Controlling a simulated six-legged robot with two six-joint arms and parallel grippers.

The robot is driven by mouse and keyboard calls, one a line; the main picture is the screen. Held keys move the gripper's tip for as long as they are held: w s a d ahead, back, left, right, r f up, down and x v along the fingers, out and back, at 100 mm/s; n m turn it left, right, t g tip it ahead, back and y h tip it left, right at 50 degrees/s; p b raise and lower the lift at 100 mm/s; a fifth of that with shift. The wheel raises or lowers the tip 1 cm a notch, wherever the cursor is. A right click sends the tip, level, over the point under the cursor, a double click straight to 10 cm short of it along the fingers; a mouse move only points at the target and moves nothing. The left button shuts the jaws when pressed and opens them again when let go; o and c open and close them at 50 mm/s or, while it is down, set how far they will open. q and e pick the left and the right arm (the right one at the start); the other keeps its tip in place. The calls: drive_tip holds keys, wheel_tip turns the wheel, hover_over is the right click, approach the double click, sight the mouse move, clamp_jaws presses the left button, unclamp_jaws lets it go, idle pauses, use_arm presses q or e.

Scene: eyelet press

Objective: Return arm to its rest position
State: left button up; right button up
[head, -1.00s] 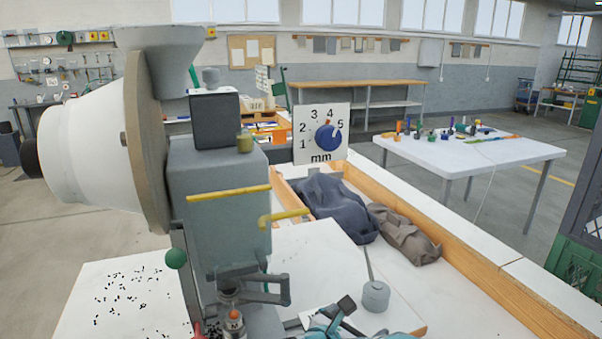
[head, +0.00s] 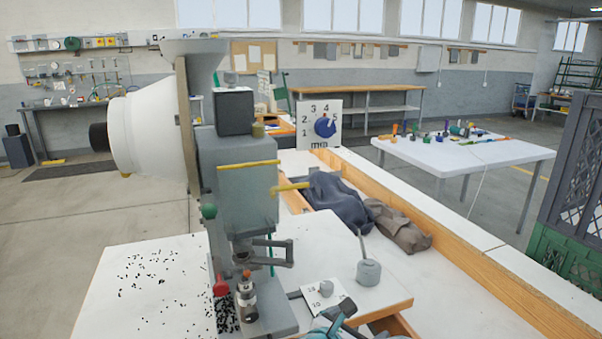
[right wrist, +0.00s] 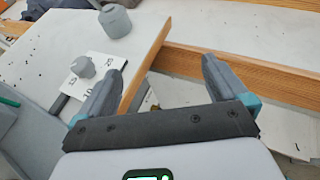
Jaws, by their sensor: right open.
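My right gripper (head: 338,320) shows at the bottom edge of the head view, partly cut off. In the right wrist view its two grey fingers (right wrist: 164,82) stand wide apart with nothing between them. It is near the front right edge of the white work board (head: 385,297), to the right of the grey eyelet press (head: 236,180). The press carries a white cone-shaped housing (head: 150,132) on its left. My left gripper is in no view.
Dark cloth (head: 335,200) and brown cloth (head: 400,228) lie behind, beside a wooden rail (head: 455,250). A dial sign (head: 320,108) stands behind the press.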

drive_tip(key=s+d+f+m+g+y, duration=0.2)
drive_tip(key=s+f+g, duration=0.3)
drive_tip(key=f, duration=0.8)
drive_tip(key=s+f+m+g+y, duration=0.2)
drive_tip(key=s+f+m+y, duration=0.3)
drive_tip(key=s+f+m, duration=0.3)
drive_tip(key=s+a+f+m+g+y+p, duration=0.1)
drive_tip(key=s+f+m+y, duration=0.5)
drive_tip(key=s+m, duration=0.9)
wheel_tip(320, 180, down, 3)
drive_tip(key=m+g, duration=0.1)
drive_tip(key=m, duration=0.3)
drive_tip(key=shift+s+a+f+m+g+p, duration=0.15)
drive_tip(key=shift+a+m+g+p, duration=0.05)
drive_tip(key=shift+m+g+p, duration=0.1)
